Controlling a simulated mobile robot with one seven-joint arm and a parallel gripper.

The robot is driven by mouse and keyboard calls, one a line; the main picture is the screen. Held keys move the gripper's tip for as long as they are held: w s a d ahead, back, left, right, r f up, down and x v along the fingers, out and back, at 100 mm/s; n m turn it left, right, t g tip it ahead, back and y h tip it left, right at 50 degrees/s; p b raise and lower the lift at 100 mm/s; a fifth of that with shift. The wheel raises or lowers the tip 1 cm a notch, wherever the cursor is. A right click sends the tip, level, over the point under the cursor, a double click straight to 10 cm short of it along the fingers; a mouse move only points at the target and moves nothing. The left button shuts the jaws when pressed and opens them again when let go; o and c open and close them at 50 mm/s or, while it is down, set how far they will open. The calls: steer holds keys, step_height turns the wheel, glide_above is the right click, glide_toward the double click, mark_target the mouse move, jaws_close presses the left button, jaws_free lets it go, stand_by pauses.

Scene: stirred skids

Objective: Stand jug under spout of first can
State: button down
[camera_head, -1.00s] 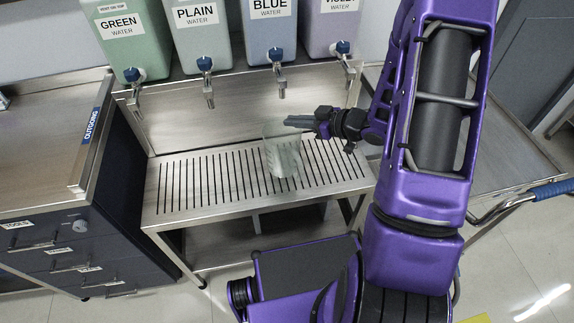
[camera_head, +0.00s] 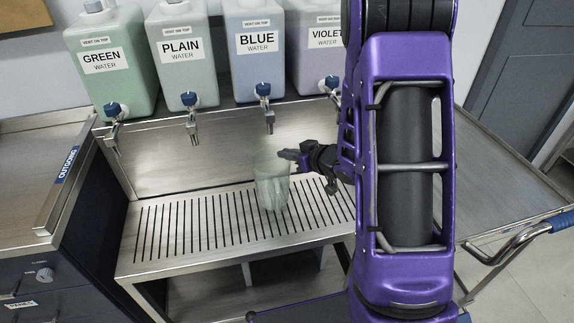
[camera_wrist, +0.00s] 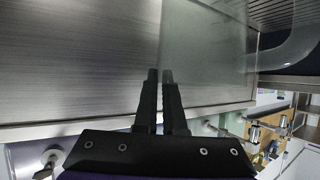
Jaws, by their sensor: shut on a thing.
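A clear, tall jug (camera_head: 271,184) is held at its upper part by my gripper (camera_head: 290,156), whose fingers are shut on it from the right. The jug is roughly upright over the slotted grate, in front of the blue can's tap; I cannot tell whether its base touches the grate. In the wrist view the fingers (camera_wrist: 160,76) are close together at the jug's translucent wall (camera_wrist: 205,50). The first can from the left, GREEN WATER (camera_head: 105,65), has a spout (camera_head: 114,133) with a blue knob, left of the jug. No jug is under it.
The slotted steel grate (camera_head: 165,235) has clear room left of the jug. Plain (camera_head: 180,70), blue (camera_head: 259,60) and violet (camera_head: 316,65) cans stand behind, their taps overhanging. A cabinet marked OUTGOING (camera_head: 66,164) borders the left. A cart handle (camera_head: 520,235) is at right.

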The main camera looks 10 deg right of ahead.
mark_target(287, 162)
steer(key=shift+f, duration=1.35)
steer(key=shift+f+b, duration=0.2)
steer(key=shift+b, duration=0.1)
steer(key=c, duration=1)
jaws_free()
steer(key=shift+r, duration=0.1)
steer(key=shift+r, duration=0.15)
steer(key=p+v, duration=0.2)
steer(key=v, duration=1)
